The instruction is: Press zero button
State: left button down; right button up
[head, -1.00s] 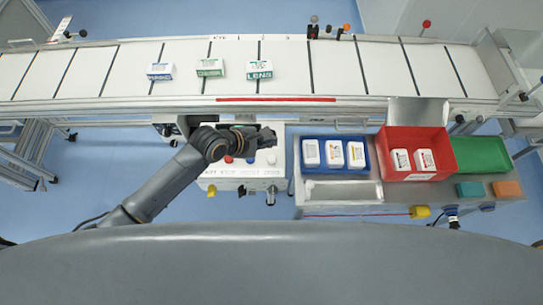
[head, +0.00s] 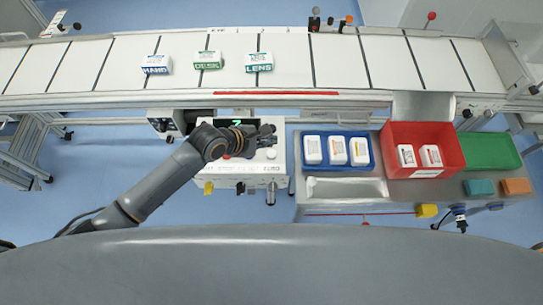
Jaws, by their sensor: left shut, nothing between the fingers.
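The white control box (head: 215,177) stands below the conveyor, left of the bins. A pale round button (head: 271,154) sits at the right of its top face, above a small label that appears to read ZERO. A green lit digit display (head: 237,122) shows at the box's back edge. My left gripper (head: 272,134) is shut and empty over the back right of the box, just behind the pale button in the picture. I cannot tell its height above the box. My left wrist hides part of the box's top. My right gripper is not in view.
The conveyor (head: 400,65) carries three labelled cartons (head: 208,60). Right of the box, a bench holds a blue bin (head: 345,137) with white packs, a red bin (head: 440,140) with two packs, and a green tray (head: 495,150). A yellow block (head: 426,211) sits at the bench front.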

aim_at(269, 155)
pick_arm(q)
notch_tip(269, 155, down, 3)
jog(key=shift+r+b, duration=0.1)
jog(key=shift+b, duration=1.1)
jog(key=shift+f, duration=0.4)
jog(key=shift+f+b, duration=0.5)
jog(key=shift+f, duration=0.3)
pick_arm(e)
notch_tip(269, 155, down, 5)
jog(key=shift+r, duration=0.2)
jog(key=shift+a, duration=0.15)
pick_arm(q)
jog(key=shift+f, duration=0.15)
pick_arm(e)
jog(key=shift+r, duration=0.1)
pick_arm(q)
jog(key=shift+f, duration=0.25)
